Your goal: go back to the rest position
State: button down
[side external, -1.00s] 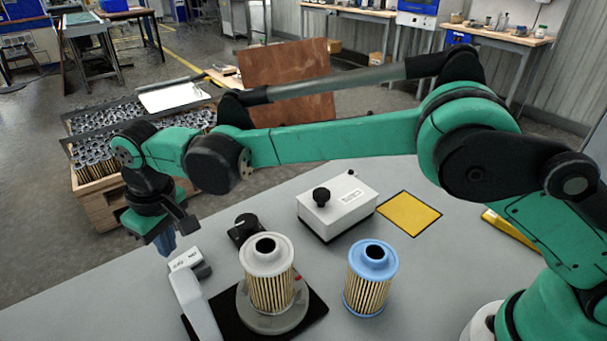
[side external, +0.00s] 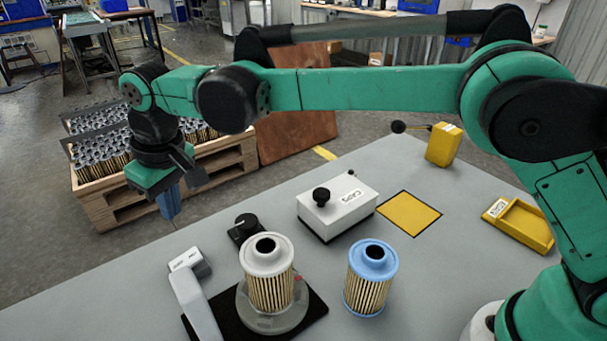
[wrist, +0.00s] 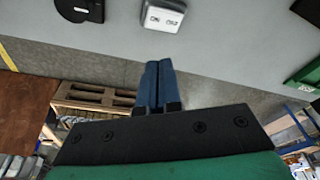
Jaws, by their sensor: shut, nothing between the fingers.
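My gripper (side external: 170,205) is at the upper left in the side external view, raised above the far left edge of the grey table. Its two blue fingers are together with nothing between them, as the wrist view (wrist: 156,88) also shows. A filter cartridge with a white top (side external: 268,280) stands upright on a round grey base (side external: 262,318) on a black mat. A filter cartridge with a blue top (side external: 371,285) stands upright on the table to its right. My gripper is well apart from both.
A white box with a black knob (side external: 337,212) and a yellow square (side external: 409,214) lie behind the cartridges. A yellow tray (side external: 520,226) and a yellow block (side external: 443,146) are at the right. A wooden crate of cartridges (side external: 110,205) stands beyond the table.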

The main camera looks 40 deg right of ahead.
jog(key=s+d+r+m+t, duration=0.1)
jog(key=s+d+r+m, duration=0.15)
jog(key=d, duration=0.55)
jog(key=s+d+r+m+t, duration=0.15)
jog(key=d+r, duration=0.25)
jog(key=d, duration=0.4)
jog(key=s+d+f+m+t+h, duration=0.1)
jog(key=s+d+f, duration=0.4)
jog(key=s+d, duration=0.5)
jog(key=shift+m+t, duration=0.3)
jog(key=shift+t, duration=0.55)
